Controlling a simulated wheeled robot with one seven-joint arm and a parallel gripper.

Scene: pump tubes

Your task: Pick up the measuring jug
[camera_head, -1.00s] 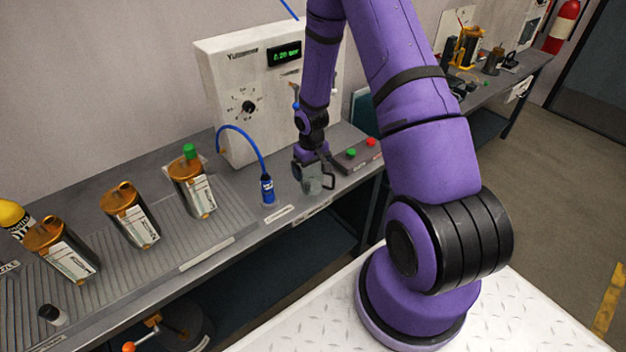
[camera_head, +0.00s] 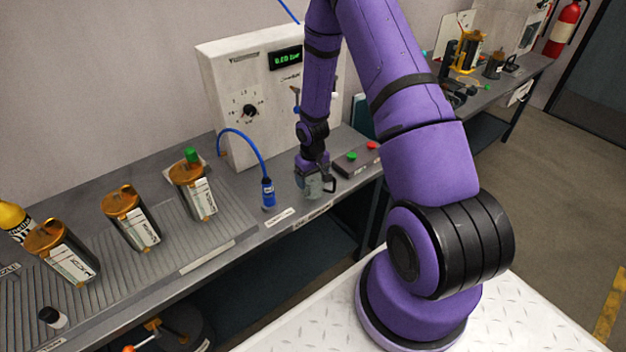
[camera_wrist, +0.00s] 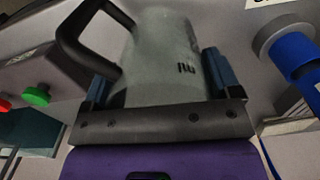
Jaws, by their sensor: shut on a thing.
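The measuring jug (camera_head: 311,188) is a small grey, translucent vessel with a dark handle on its right side in the head view. It is at the front edge of the bench, and I cannot tell whether its base touches the bench. In the wrist view the jug (camera_wrist: 165,60) fills the space between the fingers, with its black handle to the left and dark marks on its wall. My gripper (camera_head: 310,172) is shut on the jug from above.
A blue tube fitting (camera_head: 268,194) stands just left of the jug. A button box (camera_head: 356,160) with green and red buttons lies close on the right. A white pump unit (camera_head: 245,105) stands behind. Several amber-topped canisters (camera_head: 131,217) stand on the ribbed mat at left.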

